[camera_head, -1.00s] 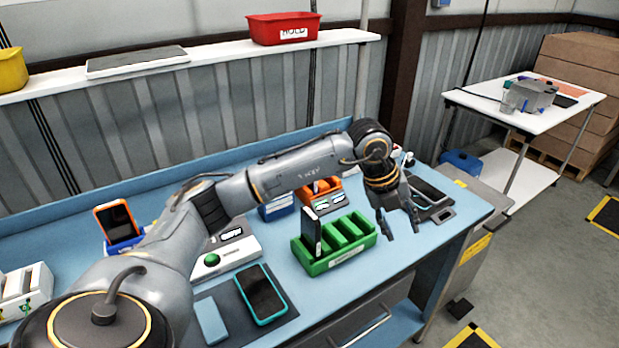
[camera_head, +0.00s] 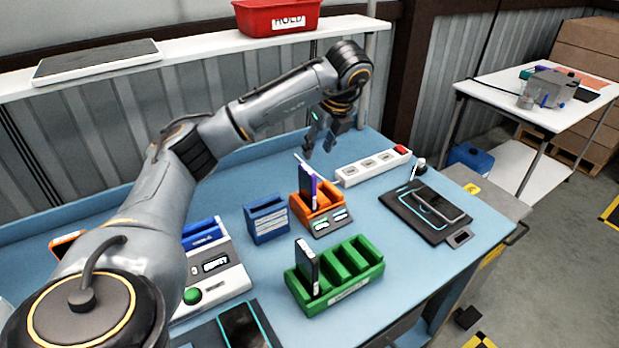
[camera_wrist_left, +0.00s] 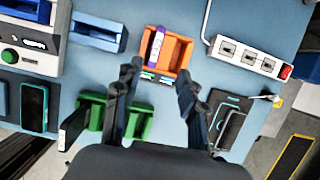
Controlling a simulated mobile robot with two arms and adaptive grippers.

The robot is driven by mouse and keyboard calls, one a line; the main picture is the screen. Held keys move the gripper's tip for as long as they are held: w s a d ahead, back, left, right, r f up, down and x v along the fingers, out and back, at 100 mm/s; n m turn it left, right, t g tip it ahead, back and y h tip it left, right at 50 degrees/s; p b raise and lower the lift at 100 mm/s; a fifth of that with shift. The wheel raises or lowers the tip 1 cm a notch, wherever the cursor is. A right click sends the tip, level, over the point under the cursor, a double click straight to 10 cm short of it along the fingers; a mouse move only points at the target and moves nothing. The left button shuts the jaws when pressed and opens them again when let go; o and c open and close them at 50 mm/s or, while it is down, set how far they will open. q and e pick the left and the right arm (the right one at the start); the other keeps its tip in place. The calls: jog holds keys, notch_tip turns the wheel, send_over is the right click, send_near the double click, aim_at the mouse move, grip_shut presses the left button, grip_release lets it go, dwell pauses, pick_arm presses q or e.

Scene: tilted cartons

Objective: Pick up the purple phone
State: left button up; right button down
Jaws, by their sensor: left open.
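The purple phone (camera_head: 307,184) stands upright in a slot of the orange holder (camera_head: 326,219) on the blue table. In the left wrist view, the purple phone (camera_wrist_left: 156,46) shows from above in the left part of the orange holder (camera_wrist_left: 181,57). My left gripper (camera_head: 320,152) is open and empty, above and behind the phone, with a gap between them. In the left wrist view, the open fingers (camera_wrist_left: 154,104) show below the orange holder. My right gripper does not show.
A green rack (camera_head: 339,288) with a dark phone (camera_head: 306,267) stands in front. A white power strip (camera_head: 373,166) lies behind right, with a cable near the phone. A blue holder (camera_head: 266,219) stands left. A dark mat (camera_head: 408,212) with a phone lies right.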

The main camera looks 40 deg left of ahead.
aim_at(310, 171)
pick_arm(q)
jog(key=x, duration=0.5)
jog(key=shift+s+f+b, duration=0.1)
jog(key=shift+s+b, duration=0.15)
jog(key=shift+b, duration=0.15)
jog(key=shift+p+x, duration=0.3)
jog(key=shift+x, duration=0.85)
jog(key=shift+w+a+f, duration=0.2)
jog(key=shift+a, duration=0.05)
jog(key=shift+s+f+p, duration=0.2)
jog(key=shift+f+p, duration=0.5)
jog(key=shift+f, duration=0.05)
jog(key=p+x, duration=0.1)
jog(key=x, duration=0.2)
jog(key=shift+s+d+f, duration=0.1)
jog(key=shift+s+f, duration=0.05)
jog(key=shift+f, duration=0.3)
grip_shut()
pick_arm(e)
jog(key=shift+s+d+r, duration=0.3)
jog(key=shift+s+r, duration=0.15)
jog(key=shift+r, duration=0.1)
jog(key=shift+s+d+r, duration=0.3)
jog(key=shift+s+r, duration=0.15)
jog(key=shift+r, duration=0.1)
